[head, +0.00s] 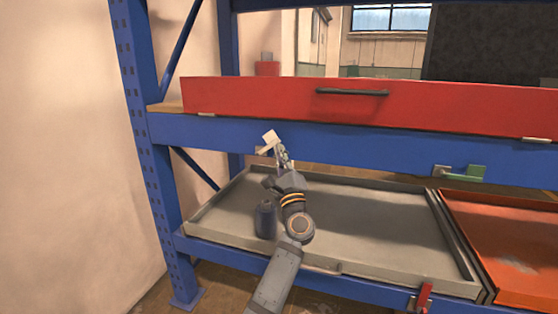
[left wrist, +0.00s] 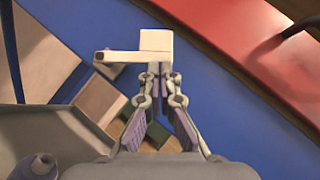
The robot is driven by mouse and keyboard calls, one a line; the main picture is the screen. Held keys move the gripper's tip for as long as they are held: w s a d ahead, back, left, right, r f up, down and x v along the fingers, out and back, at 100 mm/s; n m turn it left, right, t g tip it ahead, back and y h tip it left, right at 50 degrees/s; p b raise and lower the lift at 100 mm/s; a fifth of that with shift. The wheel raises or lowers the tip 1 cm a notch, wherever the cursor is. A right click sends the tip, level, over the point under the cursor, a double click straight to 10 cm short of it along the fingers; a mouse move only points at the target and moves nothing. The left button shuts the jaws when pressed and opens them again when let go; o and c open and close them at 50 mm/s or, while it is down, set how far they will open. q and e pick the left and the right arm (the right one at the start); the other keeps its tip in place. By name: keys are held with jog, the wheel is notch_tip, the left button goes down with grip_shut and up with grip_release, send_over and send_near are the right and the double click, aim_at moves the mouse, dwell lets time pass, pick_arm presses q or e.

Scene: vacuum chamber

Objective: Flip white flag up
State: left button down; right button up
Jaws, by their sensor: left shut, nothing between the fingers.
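The white flag (head: 270,137) is a small squarish plate with a short bar, in front of the blue shelf beam, left of centre in the head view. In the left wrist view the white flag (left wrist: 156,40) shows just beyond the fingertips, its bar sticking out to the left. My left gripper (head: 280,152) is at the flag from below. Its fingers also show in the left wrist view (left wrist: 160,73), closed together with nothing between them. The tips look close to or touching the flag's lower edge; I cannot tell which. My right gripper is not in view.
A red drawer (head: 250,100) with a black handle lies above the blue beam (head: 370,145). A grey tray (head: 380,225) is below, with an orange tray (head: 510,250) at right. A green flag (head: 475,173) and a red flag (head: 425,294) sit to the right.

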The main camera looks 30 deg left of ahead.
aim_at(267, 134)
pick_arm(q)
jog(key=shift+s+a+r, duration=0.1)
jog(key=shift+a+r, duration=0.15)
jog(key=shift+r, duration=0.35)
jog(key=shift+a+r, duration=0.25)
jog(key=shift+r, duration=0.35)
jog(key=shift+s+a+r+t, duration=0.15)
jog(key=shift+a+r+t, duration=0.15)
jog(key=shift+a+r, duration=0.55)
jog(key=shift+r, duration=0.2)
jog(key=shift+s+a+r, duration=0.2)
jog(key=shift+a+r, duration=0.15)
jog(key=shift+a, duration=0.3)
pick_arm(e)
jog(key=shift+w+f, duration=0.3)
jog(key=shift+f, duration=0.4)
pick_arm(q)
jog(key=shift+a, duration=0.1)
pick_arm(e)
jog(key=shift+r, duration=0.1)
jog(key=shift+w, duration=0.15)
